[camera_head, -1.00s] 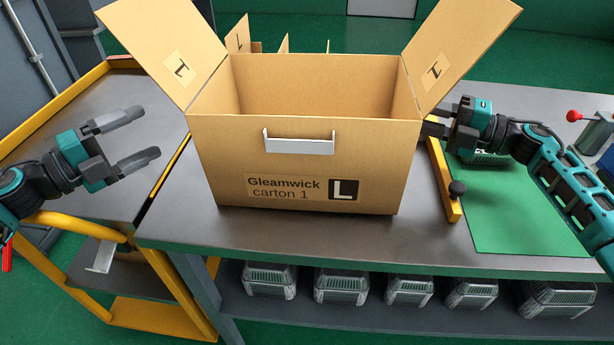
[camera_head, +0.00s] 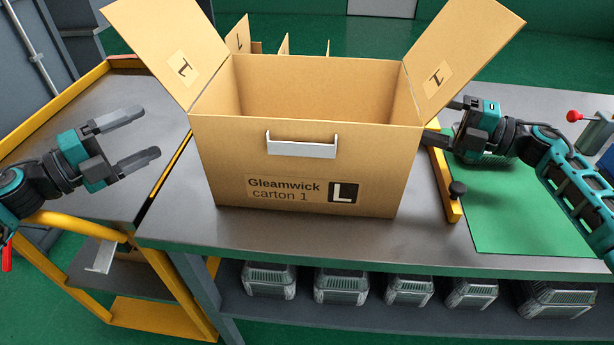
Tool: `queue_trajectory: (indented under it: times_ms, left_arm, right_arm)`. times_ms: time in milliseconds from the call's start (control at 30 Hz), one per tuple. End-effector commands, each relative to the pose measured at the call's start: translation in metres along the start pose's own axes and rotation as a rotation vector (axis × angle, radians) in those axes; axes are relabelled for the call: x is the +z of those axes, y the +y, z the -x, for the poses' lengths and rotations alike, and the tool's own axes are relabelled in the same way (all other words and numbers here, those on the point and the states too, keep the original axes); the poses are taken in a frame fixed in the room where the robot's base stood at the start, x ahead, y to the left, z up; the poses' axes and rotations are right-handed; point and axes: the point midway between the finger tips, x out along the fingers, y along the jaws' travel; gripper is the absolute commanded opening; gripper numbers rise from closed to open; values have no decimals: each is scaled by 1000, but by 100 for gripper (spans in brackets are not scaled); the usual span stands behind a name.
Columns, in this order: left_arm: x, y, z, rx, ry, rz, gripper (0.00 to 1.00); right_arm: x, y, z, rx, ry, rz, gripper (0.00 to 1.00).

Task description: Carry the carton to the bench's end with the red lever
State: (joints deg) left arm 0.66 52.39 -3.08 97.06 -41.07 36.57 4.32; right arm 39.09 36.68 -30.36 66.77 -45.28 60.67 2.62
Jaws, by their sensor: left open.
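The open cardboard carton (camera_head: 225,155), marked "Gleamwick carton 1" and "L", stands on the left part of the grey bench (camera_head: 330,236). Its side flaps spread outward and a pale handle (camera_head: 301,147) is on its front. My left gripper (camera_head: 150,135) is open and empty to the left of the carton, above the yellow-edged cart. My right gripper (camera_head: 434,139) is at the carton's right side; its fingertips are partly hidden, so its hold is unclear. The red lever (camera_head: 574,116) is at the bench's right end.
A yellow bar (camera_head: 445,185) with a black knob (camera_head: 457,189) lies right of the carton, beside a green mat (camera_head: 510,220). The yellow-edged cart (camera_head: 120,90) adjoins the bench's left end. Several grey bins (camera_head: 341,286) sit on the shelf below.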

Motion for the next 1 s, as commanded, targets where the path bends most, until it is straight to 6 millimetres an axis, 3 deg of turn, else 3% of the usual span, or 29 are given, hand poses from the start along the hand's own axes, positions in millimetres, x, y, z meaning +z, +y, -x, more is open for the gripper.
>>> queue_trajectory:
  times_ms: [300,500,1000]
  left_arm:
    - [0,0,0,0,0,0,79]
    - [0,0,0,0,0,0,79]
    - [0,0,0,0,0,0,79]
  right_arm:
    - [0,-1,68,-3,-4,-1,75]
    - [0,0,97,0,-2,1,75]
    - [0,0,106,0,0,1,75]
